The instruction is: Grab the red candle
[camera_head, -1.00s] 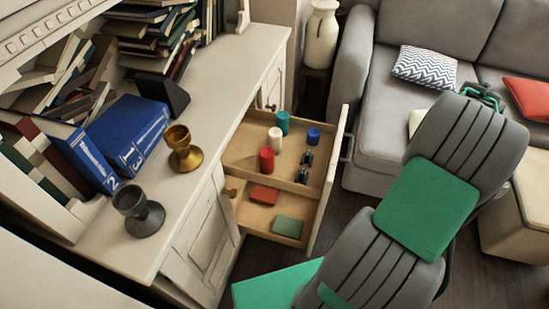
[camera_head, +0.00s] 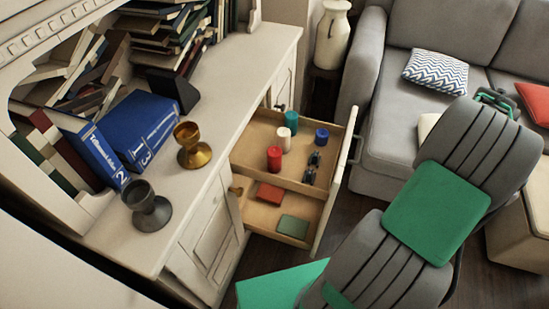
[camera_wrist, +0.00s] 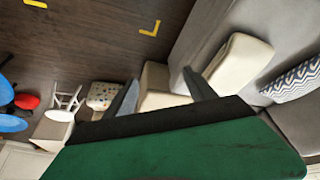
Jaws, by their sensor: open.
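The red candle (camera_head: 274,158) stands upright in the open upper drawer (camera_head: 255,137) in the head view. A white candle (camera_head: 284,141) and a teal candle (camera_head: 291,122) stand behind it, and a blue one (camera_head: 322,136) is to the right. The wrist view does not show the red candle. My gripper (camera_wrist: 163,88) is open and empty in the wrist view, with its two dark fingers apart, facing the floor and sofa area. In the head view its end (camera_head: 495,100) is over the sofa, far to the right of the drawer.
A lower open drawer holds a red book (camera_head: 270,193) and a green book (camera_head: 293,226). Dark glasses (camera_head: 312,166) lie near the candle. A gold goblet (camera_head: 192,147) and a grey goblet (camera_head: 147,206) stand on the cabinet top (camera_head: 232,75). The sofa (camera_head: 395,115) is at right.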

